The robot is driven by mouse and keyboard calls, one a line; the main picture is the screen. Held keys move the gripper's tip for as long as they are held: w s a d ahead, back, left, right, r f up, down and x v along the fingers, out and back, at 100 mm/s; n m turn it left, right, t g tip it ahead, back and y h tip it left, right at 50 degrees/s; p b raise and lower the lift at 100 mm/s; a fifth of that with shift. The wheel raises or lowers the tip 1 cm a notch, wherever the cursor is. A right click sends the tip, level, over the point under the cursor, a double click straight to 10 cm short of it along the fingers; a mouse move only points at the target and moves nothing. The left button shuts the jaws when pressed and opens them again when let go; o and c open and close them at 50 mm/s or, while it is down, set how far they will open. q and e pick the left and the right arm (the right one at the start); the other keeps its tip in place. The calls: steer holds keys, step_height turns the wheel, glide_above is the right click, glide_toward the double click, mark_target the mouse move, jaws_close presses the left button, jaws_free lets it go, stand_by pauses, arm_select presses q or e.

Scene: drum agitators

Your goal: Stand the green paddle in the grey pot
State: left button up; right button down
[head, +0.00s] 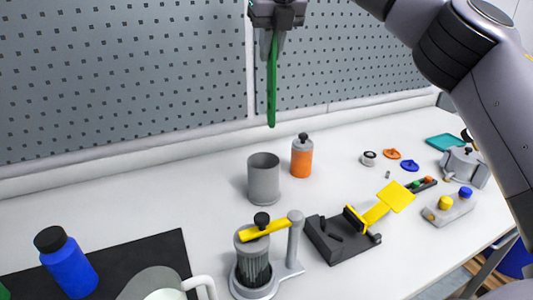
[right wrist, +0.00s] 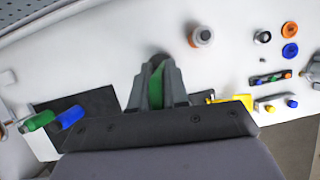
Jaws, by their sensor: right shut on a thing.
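The green paddle (head: 272,85) hangs roughly upright, its lower end pointing down, from my right gripper (head: 277,22) in the head view. The right gripper is shut on its upper part, high above the table. In the right wrist view the green paddle (right wrist: 156,85) shows between the fingers (right wrist: 157,80). The grey pot (head: 263,178) stands open and upright on the table, below and slightly left of the paddle, clear of it. In the right wrist view the pot is largely hidden behind the fingers. My left gripper is not in view.
An orange bottle (head: 301,157) stands close right of the pot. In front are a grey device with a yellow lever (head: 265,231) and a black stand (head: 335,240) with a yellow paddle (head: 396,197). A perforated panel (head: 120,75) rises behind.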

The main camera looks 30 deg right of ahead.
mark_target(271, 110)
step_height(271, 110, down, 14)
steer(key=shift+s+r, duration=0.15)
steer(key=shift+r, duration=0.05)
step_height(271, 110, down, 5)
steer(key=shift+f, duration=0.1)
steer(key=shift+f, duration=0.2)
steer(key=c, duration=1.1)
jaws_free()
steer(key=shift+r, duration=0.1)
